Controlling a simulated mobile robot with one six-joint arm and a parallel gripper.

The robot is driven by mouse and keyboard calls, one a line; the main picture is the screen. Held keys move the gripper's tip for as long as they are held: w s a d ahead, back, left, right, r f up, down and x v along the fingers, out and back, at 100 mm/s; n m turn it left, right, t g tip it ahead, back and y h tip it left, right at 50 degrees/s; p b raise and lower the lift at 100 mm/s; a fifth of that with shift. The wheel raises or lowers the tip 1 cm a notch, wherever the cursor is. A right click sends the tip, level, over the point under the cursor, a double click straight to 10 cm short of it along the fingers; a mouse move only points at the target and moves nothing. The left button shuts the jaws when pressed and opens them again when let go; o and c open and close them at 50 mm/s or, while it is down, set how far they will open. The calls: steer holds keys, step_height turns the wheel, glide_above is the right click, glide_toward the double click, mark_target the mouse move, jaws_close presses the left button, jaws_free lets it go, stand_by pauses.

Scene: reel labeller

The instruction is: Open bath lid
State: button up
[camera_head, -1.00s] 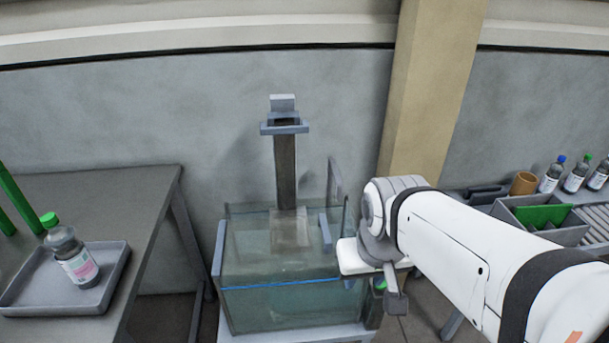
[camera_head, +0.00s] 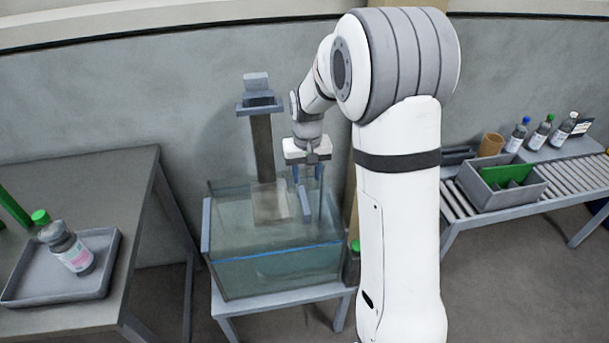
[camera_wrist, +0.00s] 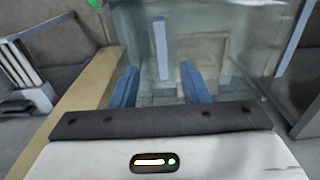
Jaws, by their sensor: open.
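The bath is a clear glass tank (camera_head: 235,275) with greenish water and a blue line around it, on a small stand. Its top looks closed by a clear lid, though the lid's edges are hard to make out. A blue-grey bar (camera_head: 304,201), seemingly the lid's handle, sits at the top right. My gripper (camera_head: 308,181) is open and empty, fingers down, above the right rear of the bath, close to the bar. In the wrist view the bar (camera_wrist: 160,50) lies ahead, between the lines of my open fingers (camera_wrist: 160,88). I cannot tell whether they touch it.
A grey column (camera_head: 263,150) with a bracket rises behind the bath. A table with a tray (camera_head: 60,290) and a green-capped bottle (camera_head: 72,250) stands left. Right are a roller conveyor (camera_head: 560,177), a grey bin (camera_head: 490,196) and several bottles. A beige pillar (camera_wrist: 85,105) is close.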

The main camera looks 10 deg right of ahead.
mark_target(303, 198)
steer(key=w+f+p, duration=0.1)
steer(key=w+f, duration=0.3)
steer(key=shift+f, duration=0.15)
step_height(303, 198, down, 8)
steer(key=shift+r+p, duration=0.15)
steer(key=shift+p, duration=0.7)
steer(key=shift+c, duration=0.3)
jaws_close()
